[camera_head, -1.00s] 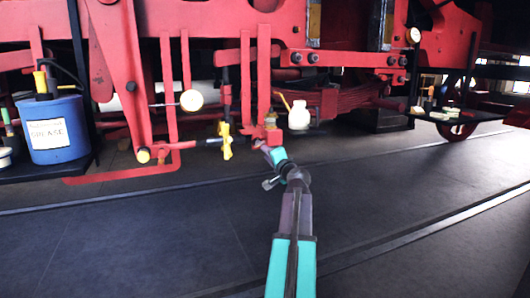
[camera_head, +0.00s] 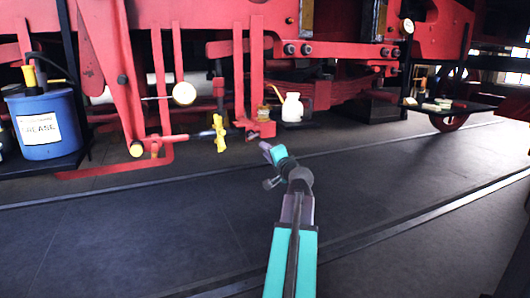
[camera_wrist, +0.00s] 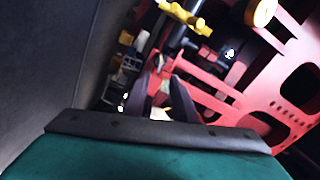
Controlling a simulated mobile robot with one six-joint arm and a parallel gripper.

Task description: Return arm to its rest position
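My arm reaches forward over the dark floor in the head view, and my gripper (camera_head: 266,148) is at its far end, in front of the red locomotive frame (camera_head: 345,48). The gripper stands apart from a small red block (camera_head: 262,129) just beyond it. In the wrist view my gripper (camera_wrist: 161,80) shows two dark fingers with a gap between them. The gripper looks open, and I see nothing held in it. A yellow valve handle (camera_head: 218,132) is left of the gripper; it also shows at the top of the wrist view (camera_wrist: 186,17).
A blue grease bucket (camera_head: 50,127) stands on a dark shelf at left. A white oil can (camera_head: 292,107) sits behind the gripper. A round gauge (camera_head: 184,94) is on the frame. A tray with small items (camera_head: 440,104) stands at right. The floor (camera_head: 140,235) around the arm is clear.

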